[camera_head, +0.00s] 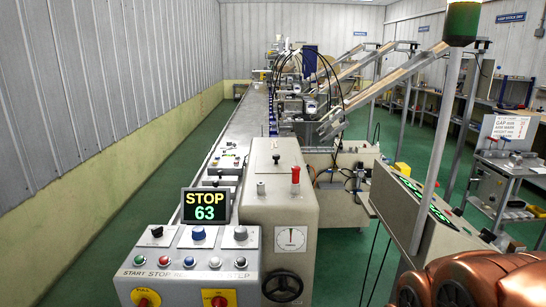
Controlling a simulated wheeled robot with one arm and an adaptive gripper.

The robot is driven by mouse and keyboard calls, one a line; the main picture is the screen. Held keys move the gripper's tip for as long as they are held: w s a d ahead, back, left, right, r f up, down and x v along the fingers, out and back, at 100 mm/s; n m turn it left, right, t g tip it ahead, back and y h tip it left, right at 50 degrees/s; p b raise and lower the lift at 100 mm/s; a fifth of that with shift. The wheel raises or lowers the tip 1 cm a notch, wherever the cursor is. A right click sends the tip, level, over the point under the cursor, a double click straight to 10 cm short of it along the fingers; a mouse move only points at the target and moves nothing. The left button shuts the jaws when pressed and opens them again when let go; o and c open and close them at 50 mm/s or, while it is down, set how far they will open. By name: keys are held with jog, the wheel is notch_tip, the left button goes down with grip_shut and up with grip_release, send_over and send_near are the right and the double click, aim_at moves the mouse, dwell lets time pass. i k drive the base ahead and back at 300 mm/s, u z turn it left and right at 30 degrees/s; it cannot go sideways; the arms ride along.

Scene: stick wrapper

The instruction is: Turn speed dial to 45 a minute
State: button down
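The control panel (188,261) stands at the front, left of centre. Copper-coloured links of my arm show at the lower right. My gripper is not in view.
Push buttons line the panel's lower slope, with red knobs on yellow plates (145,299) below. A grey cabinet with a round gauge (291,238) and black handwheel (282,286) stands to the right. A post with a green lamp (463,22) rises between my arm and the machine.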

aim_at(457, 210)
jog(key=u, duration=1.25)
jog(key=k, duration=0.9)
jog(key=z, duration=1.65)
jog(key=i, duration=0.9)
jog(key=u, duration=0.25)
